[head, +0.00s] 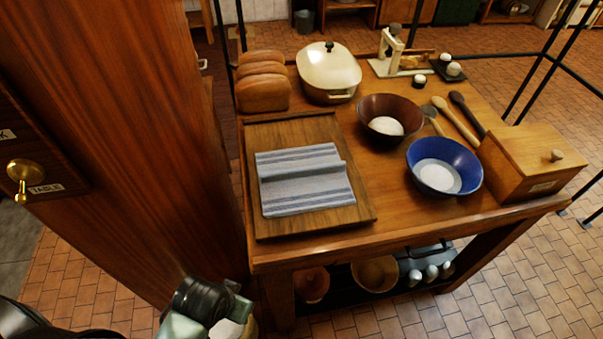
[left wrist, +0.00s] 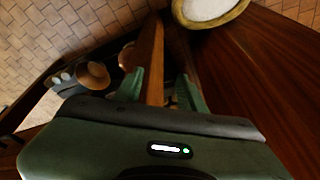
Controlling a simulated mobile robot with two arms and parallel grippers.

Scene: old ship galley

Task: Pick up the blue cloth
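The blue cloth (head: 303,178) is pale blue-grey with darker stripes. It lies folded on a wooden tray (head: 258,222) at the left front of the table in the head view, with nothing on top of it. My left gripper (head: 212,312) is low at the bottom of the head view, below and in front of the table's left corner, well apart from the cloth. In the left wrist view its two green fingers (left wrist: 161,90) are spread with nothing held between them. The cloth is not visible in that view. My right gripper is not in view.
A tall wooden panel (head: 130,130) stands left of the table (head: 330,250). Bread loaves (head: 263,82), a lidded pot (head: 329,72), a brown bowl (head: 375,105), a blue bowl (head: 468,165) and a wooden box (head: 528,160) crowd the tabletop. A round container with white contents (left wrist: 208,8) is near the left gripper.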

